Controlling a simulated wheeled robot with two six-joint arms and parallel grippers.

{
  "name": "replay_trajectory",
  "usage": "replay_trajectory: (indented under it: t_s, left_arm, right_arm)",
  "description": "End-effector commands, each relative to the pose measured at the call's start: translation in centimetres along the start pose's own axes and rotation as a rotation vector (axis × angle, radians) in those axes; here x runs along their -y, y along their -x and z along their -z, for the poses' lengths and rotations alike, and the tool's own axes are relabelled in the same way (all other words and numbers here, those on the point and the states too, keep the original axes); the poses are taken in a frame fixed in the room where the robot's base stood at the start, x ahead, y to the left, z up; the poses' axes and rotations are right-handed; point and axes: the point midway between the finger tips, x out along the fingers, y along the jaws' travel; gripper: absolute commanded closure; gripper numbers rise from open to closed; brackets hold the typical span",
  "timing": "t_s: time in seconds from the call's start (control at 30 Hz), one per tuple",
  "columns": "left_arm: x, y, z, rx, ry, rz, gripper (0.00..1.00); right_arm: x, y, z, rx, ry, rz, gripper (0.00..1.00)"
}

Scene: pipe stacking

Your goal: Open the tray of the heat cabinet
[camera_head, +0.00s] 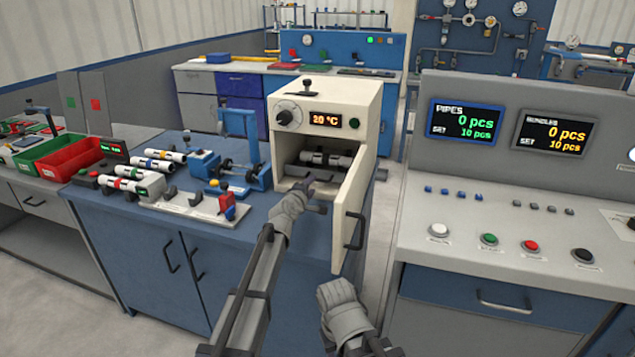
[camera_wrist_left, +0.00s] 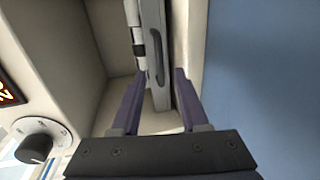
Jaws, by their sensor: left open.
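The cream heat cabinet (camera_head: 368,103) stands on the blue bench, its door (camera_head: 350,205) swung open to the right. Inside is the grey tray (camera_wrist_left: 160,92), with white and dark pipes (camera_head: 325,158) in the cabinet. My left gripper (camera_head: 306,186) is at the cabinet opening, in front of the tray. In the left wrist view its two purple fingers (camera_wrist_left: 155,88) are apart, one on each side of the tray's front handle area. I cannot tell whether they touch it. My right arm's end (camera_head: 342,298) is low in front of the bench; its fingers cannot be made out.
The open door and its dark handle (camera_head: 354,230) stand close right of my left gripper. A pipe fixture (camera_head: 195,207) and a blue clamp stand (camera_head: 240,150) are left of the cabinet. A control console (camera_head: 480,215) stands to the right.

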Motion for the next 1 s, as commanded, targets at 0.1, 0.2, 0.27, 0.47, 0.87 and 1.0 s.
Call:
replay_trajectory:
  t_s: [0.1, 0.2, 0.27, 0.47, 0.87, 1.0]
  left_arm:
    - [0.1, -1.8, 0.0, 0.0, 0.0, 0.0, 0.56]
    - [0.1, -3.4, 0.1, 0.001, -0.001, 0.0, 0.56]
    - [0.1, -4.4, 0.1, 0.001, -0.001, 0.0, 0.56]
    - [0.1, -6.7, 0.0, 0.001, -0.001, 0.0, 0.56]
    - [0.0, -6.8, 0.0, 0.001, -0.001, 0.0, 0.68]
    - [0.0, -6.8, 0.0, 0.001, 0.0, 0.0, 0.84]
  right_arm:
    - [0.0, -0.4, 0.0, 0.0, 0.0, 0.0, 0.5]
    - [0.1, -0.8, 0.1, 0.0, 0.0, 0.0, 0.5]
    - [0.1, -0.9, 0.1, 0.0, 0.0, 0.0, 0.5]
    - [0.1, -1.4, 0.1, 0.0, 0.0, 0.0, 0.5]
    - [0.1, -1.3, 0.1, 0.0, 0.0, 0.0, 0.5]
    - [0.1, -1.3, 0.1, 0.0, 0.0, 0.0, 0.5]
